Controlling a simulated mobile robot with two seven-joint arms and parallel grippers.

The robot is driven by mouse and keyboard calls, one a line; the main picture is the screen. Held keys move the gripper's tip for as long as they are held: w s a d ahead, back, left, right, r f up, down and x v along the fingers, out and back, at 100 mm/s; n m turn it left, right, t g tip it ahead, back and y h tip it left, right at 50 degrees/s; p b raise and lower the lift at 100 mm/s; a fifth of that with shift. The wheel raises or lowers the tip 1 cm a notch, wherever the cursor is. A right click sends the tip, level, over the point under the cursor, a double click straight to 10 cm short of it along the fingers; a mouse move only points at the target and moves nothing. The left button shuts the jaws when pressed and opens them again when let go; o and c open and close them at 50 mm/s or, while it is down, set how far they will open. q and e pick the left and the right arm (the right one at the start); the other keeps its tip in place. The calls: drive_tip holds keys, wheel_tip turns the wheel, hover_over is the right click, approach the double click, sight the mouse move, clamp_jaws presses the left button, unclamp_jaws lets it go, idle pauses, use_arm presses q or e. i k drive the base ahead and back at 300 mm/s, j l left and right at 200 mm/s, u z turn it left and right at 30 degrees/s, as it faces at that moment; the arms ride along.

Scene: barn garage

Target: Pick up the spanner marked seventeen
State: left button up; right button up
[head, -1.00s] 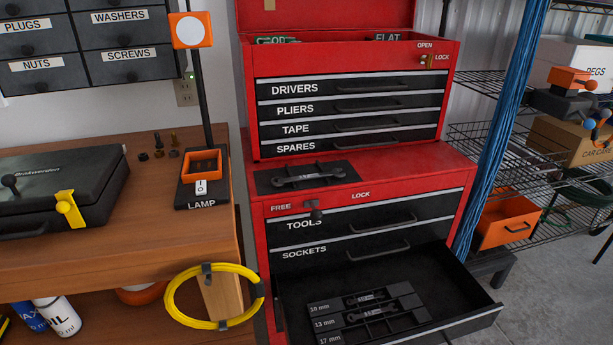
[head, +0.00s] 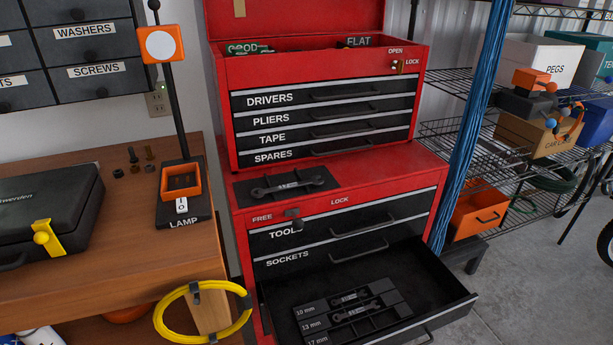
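A dark grey spanner (head: 287,187) with a pale mark lies on a black mat (head: 322,179) on the ledge of the red tool chest; its mark is too small to read. The open bottom drawer (head: 420,275) holds a black spanner rack (head: 318,299) with slots labelled 10 mm, 13 mm and 17 mm. A spanner (head: 350,298) lies in the 10 mm row and another spanner (head: 355,312) in the 13 mm row. The 17 mm row is partly cut off by the lower picture edge; I see no spanner in its visible part. Neither gripper is in view.
A workbench (head: 120,255) at the left bears a black case (head: 50,205) and a lamp switch stand (head: 182,200). A yellow hose coil (head: 165,315) hangs at its end. Blue cables (head: 470,110) and wire shelves (head: 470,150) stand right of the chest. The drawer juts forward.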

sight(313, 180)
drive_tip(key=i+j+u, duration=0.1)
drive_tip(key=j, duration=0.3)
drive_tip(key=i+j+u, duration=0.1)
drive_tip(key=j, duration=0.3)
drive_tip(key=i+j+u, duration=0.15)
drive_tip(key=j, duration=0.2)
